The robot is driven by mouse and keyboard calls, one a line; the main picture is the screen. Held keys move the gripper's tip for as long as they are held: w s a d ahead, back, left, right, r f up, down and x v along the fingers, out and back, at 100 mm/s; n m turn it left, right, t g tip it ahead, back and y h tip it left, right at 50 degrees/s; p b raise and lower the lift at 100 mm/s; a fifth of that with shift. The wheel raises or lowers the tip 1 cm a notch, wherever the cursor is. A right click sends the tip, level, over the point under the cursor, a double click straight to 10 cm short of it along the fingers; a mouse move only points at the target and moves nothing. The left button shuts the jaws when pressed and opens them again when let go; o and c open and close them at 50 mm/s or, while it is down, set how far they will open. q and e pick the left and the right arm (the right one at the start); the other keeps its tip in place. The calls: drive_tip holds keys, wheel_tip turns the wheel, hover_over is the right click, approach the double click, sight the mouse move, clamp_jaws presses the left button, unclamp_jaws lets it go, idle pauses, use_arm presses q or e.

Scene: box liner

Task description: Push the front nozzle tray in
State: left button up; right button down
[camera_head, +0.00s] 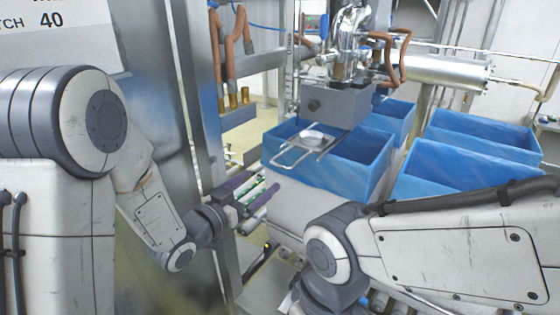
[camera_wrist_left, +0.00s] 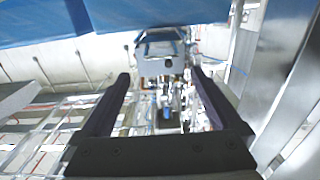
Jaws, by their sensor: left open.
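The front nozzle tray (camera_head: 288,158) is a thin metal frame with a round dish (camera_head: 312,138) on it. It sticks out toward me below the grey nozzle block (camera_head: 335,103), over the near edge of a blue-lined box (camera_head: 335,171). My left gripper (camera_head: 261,182) is open and empty, below and left of the tray, apart from it. In the left wrist view, its two dark fingers (camera_wrist_left: 159,73) are spread with nothing between them.
More blue-lined boxes (camera_head: 480,135) stand at the right. A steel post (camera_head: 205,90) rises close left of my left gripper. Pipes and brown hoses (camera_head: 393,60) surround the nozzle. In the left wrist view, blue liner (camera_wrist_left: 150,14) hangs across the top.

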sight(280, 166)
use_arm(q)
drive_tip(key=p+x, duration=0.3)
drive_tip(key=x, duration=0.5)
drive_tip(key=shift+w+d+r, duration=0.1)
drive_tip(key=shift+w+d, duration=0.1)
drive_tip(key=shift+w, duration=0.05)
drive_tip(key=shift+w+d+p, duration=0.35)
drive_tip(key=shift+w+p, duration=0.1)
drive_tip(key=shift+w, duration=0.05)
clamp_jaws()
